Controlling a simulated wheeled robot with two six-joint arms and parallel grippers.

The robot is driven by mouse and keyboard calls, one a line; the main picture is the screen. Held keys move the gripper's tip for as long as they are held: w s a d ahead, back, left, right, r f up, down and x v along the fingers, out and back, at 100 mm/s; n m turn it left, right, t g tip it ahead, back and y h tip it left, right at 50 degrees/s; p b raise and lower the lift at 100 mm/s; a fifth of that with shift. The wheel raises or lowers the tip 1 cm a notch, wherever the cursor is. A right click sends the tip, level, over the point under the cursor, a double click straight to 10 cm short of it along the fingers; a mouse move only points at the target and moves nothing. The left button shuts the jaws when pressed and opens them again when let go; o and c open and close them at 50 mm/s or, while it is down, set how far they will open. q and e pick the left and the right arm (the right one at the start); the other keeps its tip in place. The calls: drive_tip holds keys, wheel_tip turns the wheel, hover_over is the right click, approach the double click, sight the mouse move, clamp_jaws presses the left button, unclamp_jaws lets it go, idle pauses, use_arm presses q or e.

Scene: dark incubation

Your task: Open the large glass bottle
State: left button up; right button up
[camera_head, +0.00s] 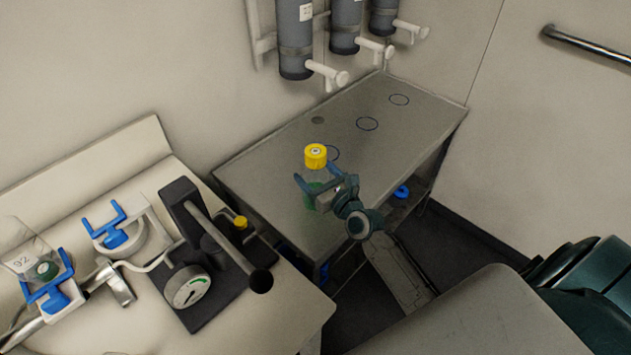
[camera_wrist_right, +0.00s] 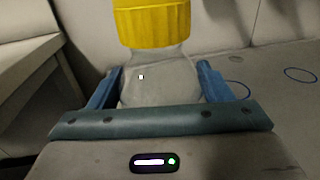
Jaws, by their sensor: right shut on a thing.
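The large glass bottle (camera_head: 315,176) is clear with a yellow screw cap (camera_head: 316,156) and green showing low down. It appears upright over the near part of the grey metal table. My right gripper (camera_head: 319,180) is shut around the bottle below the cap. In the right wrist view the fingers (camera_wrist_right: 160,77) flank the clear glass (camera_wrist_right: 160,65), with the yellow cap (camera_wrist_right: 153,22) on top. I cannot tell whether the bottle's base touches the table. My left gripper is not in view.
The grey table (camera_head: 340,160) has several marked circles and clear room behind the bottle. Grey cylinders with white taps (camera_head: 296,40) hang above it. The left bench (camera_head: 270,320) holds a black device with a dial (camera_head: 188,290), blue clamps (camera_head: 116,236) and a clear vessel (camera_head: 35,258).

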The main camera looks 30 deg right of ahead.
drive_tip(key=f+b, duration=0.1)
drive_tip(key=w+f+b, duration=0.1)
drive_tip(key=f+b, duration=0.1)
drive_tip(key=shift+w+d+f, duration=0.25)
drive_tip(key=shift+d, duration=0.05)
drive_tip(key=shift+f, duration=0.1)
drive_tip(key=shift+b, duration=0.3)
drive_tip(key=o, duration=1.9)
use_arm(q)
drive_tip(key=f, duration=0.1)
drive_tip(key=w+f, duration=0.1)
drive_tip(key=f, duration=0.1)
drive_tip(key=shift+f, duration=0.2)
use_arm(e)
drive_tip(key=shift+s, duration=0.1)
